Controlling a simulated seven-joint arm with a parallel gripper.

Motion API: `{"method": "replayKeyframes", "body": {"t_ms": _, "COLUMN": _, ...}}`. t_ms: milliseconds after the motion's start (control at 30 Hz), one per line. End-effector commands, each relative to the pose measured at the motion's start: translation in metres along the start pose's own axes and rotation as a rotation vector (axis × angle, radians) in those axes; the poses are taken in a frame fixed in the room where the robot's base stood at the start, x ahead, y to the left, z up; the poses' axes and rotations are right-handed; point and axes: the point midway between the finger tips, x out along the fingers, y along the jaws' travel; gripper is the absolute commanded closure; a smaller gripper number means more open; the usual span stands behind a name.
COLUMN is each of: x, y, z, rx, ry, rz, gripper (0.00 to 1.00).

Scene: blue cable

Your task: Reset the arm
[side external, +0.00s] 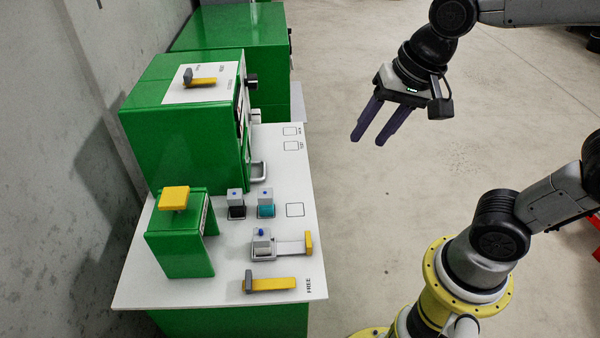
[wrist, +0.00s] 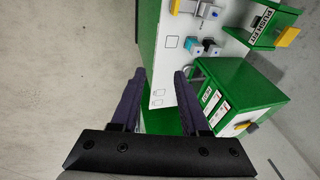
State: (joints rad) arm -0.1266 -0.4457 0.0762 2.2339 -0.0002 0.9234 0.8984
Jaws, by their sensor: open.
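My gripper (side external: 368,139) hangs in the air to the right of the white work table (side external: 265,142) in the side view, above the bare floor. Its two dark purple fingers point down and stand apart, with nothing between them. In the wrist view the fingers of my gripper (wrist: 157,84) reach toward the table edge, and the table top (wrist: 168,62) shows beyond and between them. The gripper touches nothing in either view. No blue cable can be made out in these frames.
A green machine (side external: 185,130) and a green press stand (side external: 180,240) with a yellow top are on the table. A black-based block (side external: 236,205), a teal-based block (side external: 266,203), a grey fixture (side external: 263,244) and a yellow-handled piece (side external: 270,285) sit nearby.

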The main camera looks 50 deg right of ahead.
Motion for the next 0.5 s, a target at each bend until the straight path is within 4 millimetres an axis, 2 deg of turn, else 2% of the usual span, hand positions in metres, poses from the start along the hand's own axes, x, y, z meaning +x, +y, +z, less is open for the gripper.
{"method": "replayKeyframes", "body": {"t_ms": 33, "x": -0.011, "y": 0.016, "z": 0.002, "rx": -0.05, "ry": 0.041, "rz": -0.027, "gripper": 0.55}}
{"method": "replayKeyframes", "body": {"t_ms": 100, "x": -0.021, "y": 0.037, "z": 0.009, "rx": -0.161, "ry": 0.092, "rz": -0.048, "gripper": 0.55}}
{"method": "replayKeyframes", "body": {"t_ms": 200, "x": -0.025, "y": 0.06, "z": 0.02, "rx": -0.351, "ry": 0.148, "rz": -0.052, "gripper": 0.55}}
{"method": "replayKeyframes", "body": {"t_ms": 333, "x": -0.019, "y": 0.074, "z": 0.032, "rx": -0.579, "ry": 0.158, "rz": -0.033, "gripper": 0.55}}
{"method": "replayKeyframes", "body": {"t_ms": 500, "x": -0.014, "y": 0.076, "z": 0.034, "rx": -0.749, "ry": 0.149, "rz": -0.015, "gripper": 0.55}}
